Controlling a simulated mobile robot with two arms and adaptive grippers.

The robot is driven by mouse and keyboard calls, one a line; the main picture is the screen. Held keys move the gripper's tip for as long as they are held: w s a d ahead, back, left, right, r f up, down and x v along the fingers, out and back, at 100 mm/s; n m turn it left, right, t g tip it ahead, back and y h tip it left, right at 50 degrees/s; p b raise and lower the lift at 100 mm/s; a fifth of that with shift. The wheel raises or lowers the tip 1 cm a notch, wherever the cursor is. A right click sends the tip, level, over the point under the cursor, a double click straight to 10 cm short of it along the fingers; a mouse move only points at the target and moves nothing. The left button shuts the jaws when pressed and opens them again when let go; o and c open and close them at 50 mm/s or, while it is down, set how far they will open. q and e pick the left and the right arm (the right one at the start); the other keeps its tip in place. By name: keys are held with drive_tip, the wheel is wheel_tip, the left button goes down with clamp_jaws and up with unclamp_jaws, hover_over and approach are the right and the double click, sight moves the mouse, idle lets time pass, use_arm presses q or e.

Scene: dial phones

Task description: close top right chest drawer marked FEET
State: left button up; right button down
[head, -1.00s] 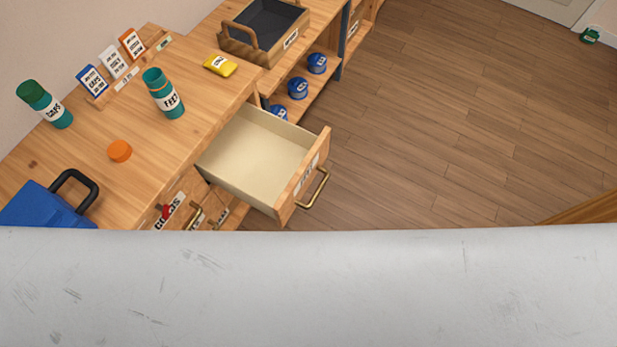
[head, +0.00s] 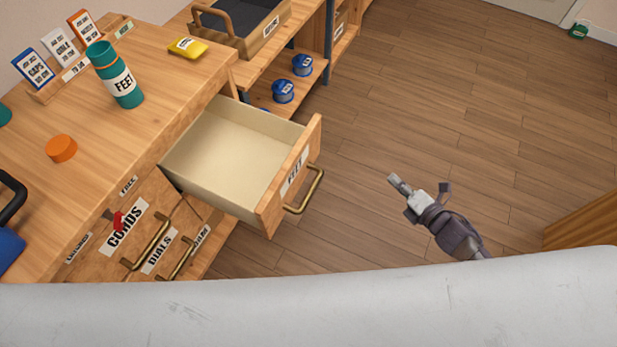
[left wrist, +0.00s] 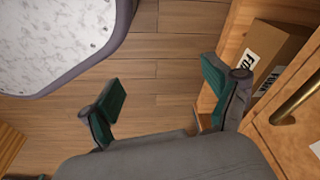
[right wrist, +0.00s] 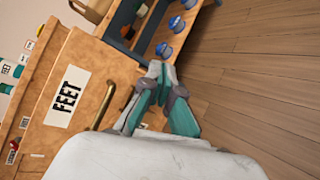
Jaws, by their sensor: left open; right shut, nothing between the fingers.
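The FEET drawer (head: 236,160) is pulled out of the chest's top right, and it looks empty inside. Its front bears a FEET label and a brass handle (head: 306,190). The label also shows in the right wrist view (right wrist: 67,97), with the handle (right wrist: 103,106) beside my right gripper (right wrist: 158,84). My right gripper is shut and empty. In the head view, my right gripper (head: 399,184) is over the floor, to the right of the drawer front and apart from the handle. My left gripper (left wrist: 168,98) is open and empty over the floor, near a brass handle in its own view.
The chest top (head: 150,130) holds a teal FEET bottle (head: 115,76), an orange cap (head: 61,148) and a yellow packet (head: 187,47).

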drive_tip(key=a+r+n+g+y+b, duration=0.1)
drive_tip(key=a+r+n+y+b, duration=0.45)
drive_tip(key=n, duration=0.55)
drive_tip(key=n+g+y+b, duration=0.2)
drive_tip(key=n+g+y, duration=0.15)
drive_tip(key=n, duration=0.55)
approach(299, 153)
drive_tip(key=p+x, duration=0.1)
drive_tip(key=x, duration=0.6)
use_arm(q)
drive_tip(key=w+f, duration=0.1)
drive_tip(key=f, duration=0.2)
drive_tip(key=w+f, duration=0.1)
drive_tip(key=shift+w+d+f, duration=0.2)
drive_tip(key=shift+w+f, duration=0.1)
drive_tip(key=shift+f, duration=0.05)
use_arm(e)
drive_tip(key=shift+a, duration=0.2)
